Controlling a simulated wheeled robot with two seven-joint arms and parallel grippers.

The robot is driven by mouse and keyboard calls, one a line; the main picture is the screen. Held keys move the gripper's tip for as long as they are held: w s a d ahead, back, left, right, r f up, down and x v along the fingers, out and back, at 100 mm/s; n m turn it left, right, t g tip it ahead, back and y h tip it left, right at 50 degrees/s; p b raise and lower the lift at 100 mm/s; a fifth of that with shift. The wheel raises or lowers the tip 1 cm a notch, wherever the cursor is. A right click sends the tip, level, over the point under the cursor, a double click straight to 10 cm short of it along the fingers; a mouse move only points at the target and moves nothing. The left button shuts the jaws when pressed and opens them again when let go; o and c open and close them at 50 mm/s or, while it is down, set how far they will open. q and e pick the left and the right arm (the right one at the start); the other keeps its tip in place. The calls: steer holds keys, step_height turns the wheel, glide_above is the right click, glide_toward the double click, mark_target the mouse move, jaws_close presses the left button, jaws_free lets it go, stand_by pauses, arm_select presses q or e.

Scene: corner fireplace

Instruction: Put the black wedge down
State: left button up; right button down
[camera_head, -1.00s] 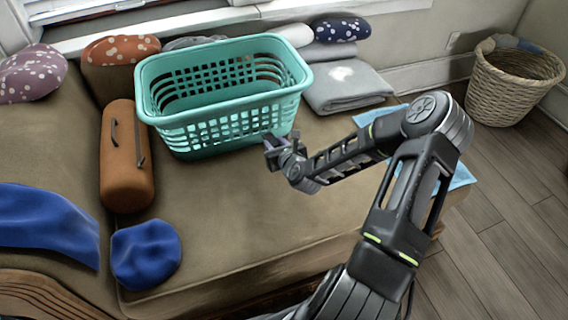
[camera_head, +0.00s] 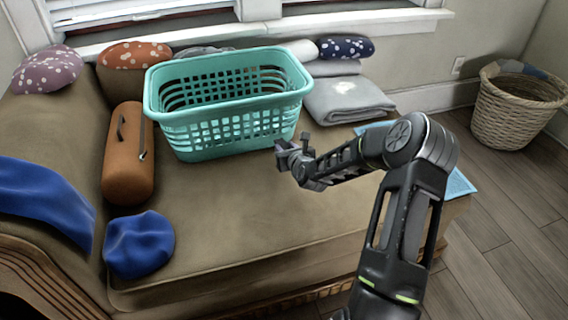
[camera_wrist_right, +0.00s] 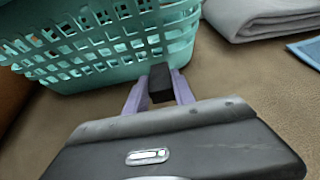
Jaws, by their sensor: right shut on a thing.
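The black wedge (camera_wrist_right: 160,83) shows in the right wrist view between the pale purple fingers of my right gripper (camera_wrist_right: 158,88). The gripper is shut on it. In the head view my right gripper (camera_head: 290,147) is over the brown couch seat (camera_head: 225,220), just in front of the lower right corner of the teal basket (camera_head: 230,138). The wedge is too small and dark to make out clearly there. I cannot tell whether it touches the seat or the basket. My left gripper is not in view.
An orange-brown bolster (camera_head: 122,165) and a blue cushion (camera_head: 138,245) lie to the left. Folded grey blankets (camera_head: 348,100) lie right of the basket. A light blue cloth (camera_head: 458,185) is at the seat's right edge. The seat's middle is clear.

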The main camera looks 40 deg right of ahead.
steer(key=shift+f, duration=1.1)
steer(key=shift+f+b, duration=0.75)
steer(key=shift+f, duration=1.15)
steer(key=shift+f, duration=0.2)
steer(key=c, duration=1.1)
jaws_free()
steer(key=shift+o, duration=0.2)
steer(key=shift+r, duration=0.15)
